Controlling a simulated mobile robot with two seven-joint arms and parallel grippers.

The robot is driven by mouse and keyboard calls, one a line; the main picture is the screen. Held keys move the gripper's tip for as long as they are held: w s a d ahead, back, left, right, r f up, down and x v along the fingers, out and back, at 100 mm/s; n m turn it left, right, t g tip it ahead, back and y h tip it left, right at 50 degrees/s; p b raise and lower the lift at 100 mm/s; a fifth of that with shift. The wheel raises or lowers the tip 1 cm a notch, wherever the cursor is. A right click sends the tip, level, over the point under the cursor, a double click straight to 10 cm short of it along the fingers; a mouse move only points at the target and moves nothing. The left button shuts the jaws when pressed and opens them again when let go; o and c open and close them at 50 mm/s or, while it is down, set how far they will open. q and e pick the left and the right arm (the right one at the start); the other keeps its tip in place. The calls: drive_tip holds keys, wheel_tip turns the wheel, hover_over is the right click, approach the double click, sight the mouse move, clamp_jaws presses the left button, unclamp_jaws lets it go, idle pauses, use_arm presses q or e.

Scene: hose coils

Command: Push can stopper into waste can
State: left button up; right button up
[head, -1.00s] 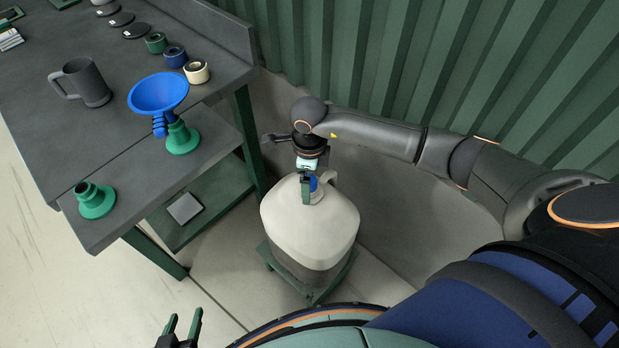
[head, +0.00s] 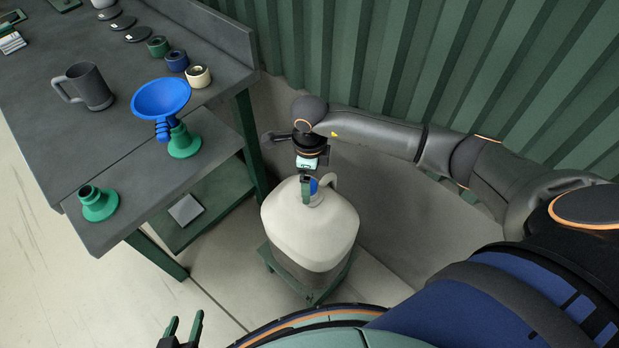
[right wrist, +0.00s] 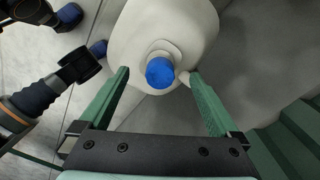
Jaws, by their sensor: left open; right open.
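The waste can (head: 312,235) is a cream jug with a side handle, standing upright on a low green stand. The blue can stopper (right wrist: 160,72) sits at its mouth in the right wrist view. A bit of blue also shows behind a finger in the head view (head: 314,187). How deep the stopper sits I cannot tell. My right gripper (right wrist: 158,73) is open above the can, its green fingers on either side of the stopper with gaps to it. My left gripper (head: 185,324) is open and empty at the bottom edge of the head view, left of the can.
A grey bench (head: 150,190) at left carries a blue funnel (head: 161,97) in a green holder, a green fitting (head: 97,203), a grey mug (head: 88,87) and several rings. A green corrugated wall (head: 400,60) stands behind. Floor between bench and left gripper is clear.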

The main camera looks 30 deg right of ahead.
drive_tip(key=shift+r+p, duration=0.45)
drive_tip(key=shift+r, duration=0.25)
drive_tip(key=shift+r+p, duration=0.55)
drive_tip(key=shift+r, duration=0.2)
wheel_tip(320, 180, up, 13)
drive_tip(key=shift+f, duration=0.2)
idle(1.0)
